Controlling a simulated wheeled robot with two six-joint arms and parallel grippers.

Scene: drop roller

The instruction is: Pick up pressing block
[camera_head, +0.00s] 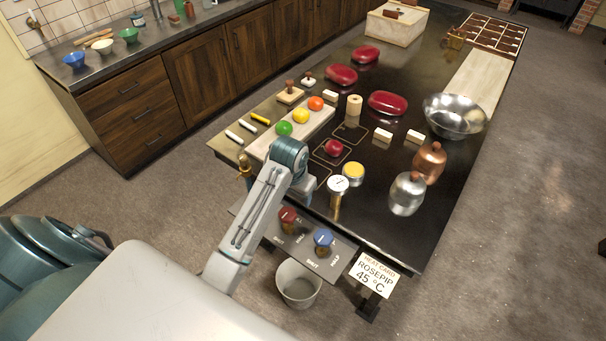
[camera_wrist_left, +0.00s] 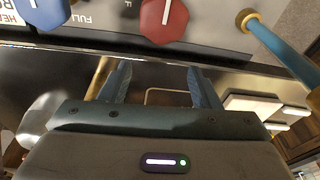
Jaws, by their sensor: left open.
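A square wooden block with a brown knob handle (camera_head: 290,94) stands on the dark table's left side, behind the pale board; it looks like the pressing block. A smaller white block with a dark knob (camera_head: 308,80) stands just behind it. My left arm reaches over the table's front edge, well in front of both blocks. My left gripper is mostly hidden behind its own arm in the head view. In the left wrist view my left gripper (camera_wrist_left: 157,85) has its fingers apart with nothing between them. My right gripper is not in view.
A pale board (camera_head: 262,148) holds green, yellow and orange balls. A red ball (camera_head: 334,148), yellow-topped tin (camera_head: 353,173), white-topped jar (camera_head: 338,187) and metal bowl (camera_head: 455,115) stand to the right. A panel with red (camera_head: 288,216) and blue (camera_head: 323,238) knobs is at the front edge.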

